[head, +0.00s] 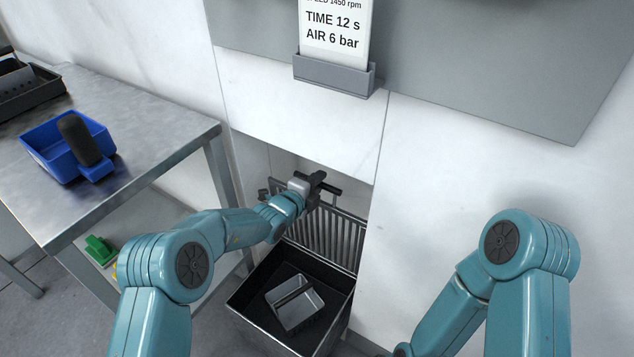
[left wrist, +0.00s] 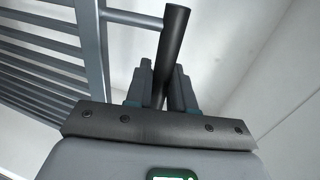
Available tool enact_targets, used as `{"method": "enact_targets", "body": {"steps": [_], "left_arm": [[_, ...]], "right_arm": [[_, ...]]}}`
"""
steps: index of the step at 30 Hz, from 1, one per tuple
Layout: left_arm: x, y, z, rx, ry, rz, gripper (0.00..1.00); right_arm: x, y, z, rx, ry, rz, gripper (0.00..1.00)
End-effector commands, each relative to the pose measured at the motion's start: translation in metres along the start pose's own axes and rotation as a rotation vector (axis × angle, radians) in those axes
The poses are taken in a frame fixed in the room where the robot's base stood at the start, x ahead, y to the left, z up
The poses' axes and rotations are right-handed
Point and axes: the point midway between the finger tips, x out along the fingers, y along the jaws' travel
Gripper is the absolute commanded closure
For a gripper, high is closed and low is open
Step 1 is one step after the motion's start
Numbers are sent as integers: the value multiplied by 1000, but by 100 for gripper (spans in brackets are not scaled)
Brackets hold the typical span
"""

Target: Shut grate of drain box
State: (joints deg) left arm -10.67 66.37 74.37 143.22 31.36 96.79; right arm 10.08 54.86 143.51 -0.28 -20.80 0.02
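The drain box (head: 252,288) is a dark open box low in a wall recess. Its slatted grey grate (head: 335,235) stands raised, nearly upright, at the back of the box. The grate's slats also show at the left of the left wrist view (left wrist: 40,62). My left gripper (head: 314,183) is at the grate's upper edge. In the left wrist view its fingers (left wrist: 160,88) lie close on both sides of the grate's dark handle bar (left wrist: 174,40) and look shut on it. My right gripper is not in view; only my right arm's links show.
A grey metal container (head: 296,306) lies inside the drain box. A steel table (head: 150,150) stands left, with a blue bin (head: 50,150) holding a dark piece (head: 80,142). A sign holder (head: 333,75) is on the wall above. The recess walls are close around the grate.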

Motion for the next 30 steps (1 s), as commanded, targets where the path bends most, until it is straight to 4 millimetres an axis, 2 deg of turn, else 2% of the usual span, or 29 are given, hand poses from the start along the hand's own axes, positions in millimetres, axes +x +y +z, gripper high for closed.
{"method": "enact_targets", "body": {"steps": [8, 14, 20, 30], "left_arm": [[-4, 2, 0, -1, 0, -9, 100], [-25, 11, 1, -2, -1, -69, 100], [-65, 29, 1, -3, -3, -188, 100], [-138, 74, 1, -4, -2, -435, 100]], "right_arm": [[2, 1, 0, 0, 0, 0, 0], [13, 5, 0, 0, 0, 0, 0], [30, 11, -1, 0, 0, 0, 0], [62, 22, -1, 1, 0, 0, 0]]}}
